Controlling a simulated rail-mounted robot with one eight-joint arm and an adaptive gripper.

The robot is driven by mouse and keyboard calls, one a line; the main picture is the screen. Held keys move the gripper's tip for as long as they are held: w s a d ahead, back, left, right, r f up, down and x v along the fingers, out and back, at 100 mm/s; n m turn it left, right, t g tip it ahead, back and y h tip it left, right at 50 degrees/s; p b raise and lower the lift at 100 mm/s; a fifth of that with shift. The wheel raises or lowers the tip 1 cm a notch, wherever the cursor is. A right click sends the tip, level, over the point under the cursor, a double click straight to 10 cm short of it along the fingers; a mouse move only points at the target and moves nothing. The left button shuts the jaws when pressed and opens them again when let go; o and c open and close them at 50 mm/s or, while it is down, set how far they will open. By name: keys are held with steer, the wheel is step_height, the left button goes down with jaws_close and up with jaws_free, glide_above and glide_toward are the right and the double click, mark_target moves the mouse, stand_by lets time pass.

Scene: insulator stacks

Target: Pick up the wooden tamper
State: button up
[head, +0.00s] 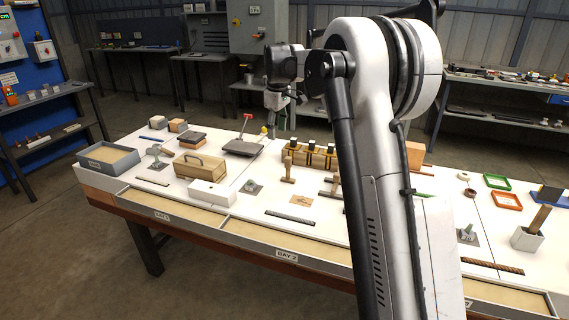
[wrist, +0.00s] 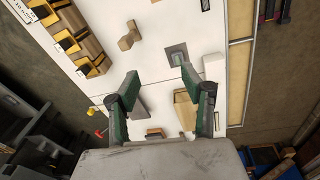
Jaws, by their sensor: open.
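The wooden tamper (head: 288,170) stands on the white table top in front of a rack of black-capped wooden blocks. In the wrist view the tamper (wrist: 128,36) lies beyond my fingertips, toward the upper left, apart from them. My gripper (wrist: 160,78) is open, with green fingers spread and nothing between them. In the head view my gripper (head: 273,128) hangs above the table behind the tamper, to its left. A second wooden T-shaped piece (head: 335,187) stands to the right, partly hidden by my arm.
The black-capped rack (head: 312,150) stands close behind the tamper. A grey plate with a fitting (head: 252,187), a white box (head: 212,193) and a handled wooden box (head: 200,168) are to its left. White table top is bare around the tamper.

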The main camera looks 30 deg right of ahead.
steer(key=n+g+p, duration=0.2)
steer(key=p, duration=0.2)
glide_above(288, 157)
steer(key=a, duration=0.1)
step_height(288, 157, down, 5)
steer(key=f, duration=0.9)
steer(key=shift+s+d, duration=0.2)
steer(key=shift+d, duration=0.05)
steer(key=shift+d+f, duration=0.2)
steer(key=shift+f, duration=2.5)
jaws_close()
